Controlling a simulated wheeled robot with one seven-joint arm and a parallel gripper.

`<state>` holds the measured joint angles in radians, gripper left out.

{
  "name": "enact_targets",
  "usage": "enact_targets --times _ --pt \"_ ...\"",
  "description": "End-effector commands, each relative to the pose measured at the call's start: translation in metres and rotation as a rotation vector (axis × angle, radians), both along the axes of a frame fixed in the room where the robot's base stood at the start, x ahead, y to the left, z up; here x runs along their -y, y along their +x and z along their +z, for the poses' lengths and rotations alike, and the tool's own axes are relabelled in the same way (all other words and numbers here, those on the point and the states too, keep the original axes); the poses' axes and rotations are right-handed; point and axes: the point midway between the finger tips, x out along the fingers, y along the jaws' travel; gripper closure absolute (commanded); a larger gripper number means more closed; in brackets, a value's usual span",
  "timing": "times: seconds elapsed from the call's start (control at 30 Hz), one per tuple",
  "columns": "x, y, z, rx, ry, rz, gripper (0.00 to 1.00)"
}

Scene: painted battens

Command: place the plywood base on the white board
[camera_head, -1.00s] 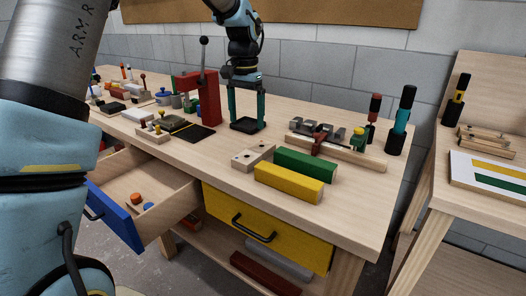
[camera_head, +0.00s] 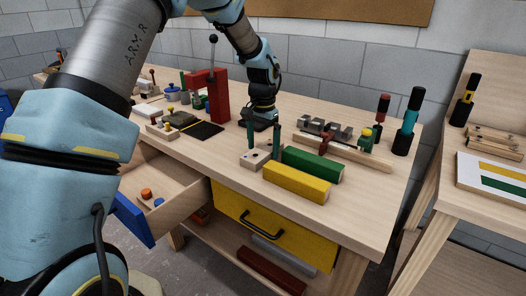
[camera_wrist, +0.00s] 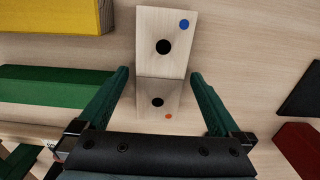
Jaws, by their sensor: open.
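The plywood base (camera_head: 255,162) is a pale wood block on the near part of the workbench. In the wrist view the plywood base (camera_wrist: 151,22) shows two dark holes, a blue dot and an orange dot. My gripper (camera_head: 263,150) is open above it, pointing down. In the wrist view my gripper (camera_wrist: 160,76) has its green fingers on either side of the base, with gaps and no visible grip. The white board (camera_head: 469,168) lies on the right-hand table, with a yellow and a green stripe, partly cut off by the frame.
A green batten (camera_head: 312,164) and a yellow batten (camera_head: 296,183) lie close to the base's right. A red press (camera_head: 218,95) and a black mat (camera_head: 203,131) stand to its left. A drawer (camera_head: 170,198) hangs open. A gap separates the two tables.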

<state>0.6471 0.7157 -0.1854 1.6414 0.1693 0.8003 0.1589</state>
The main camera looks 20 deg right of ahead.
Motion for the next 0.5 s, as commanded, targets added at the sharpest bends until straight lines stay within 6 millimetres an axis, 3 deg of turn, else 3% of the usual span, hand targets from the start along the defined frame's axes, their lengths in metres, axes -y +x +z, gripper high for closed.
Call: enact_targets --times 0.27,0.5 --pt "-0.0002 -0.0001 -0.0043 0.0 0.0 0.001 0.0" --pt "-0.0002 -0.0001 -0.004 0.0 0.0 0.001 0.27"
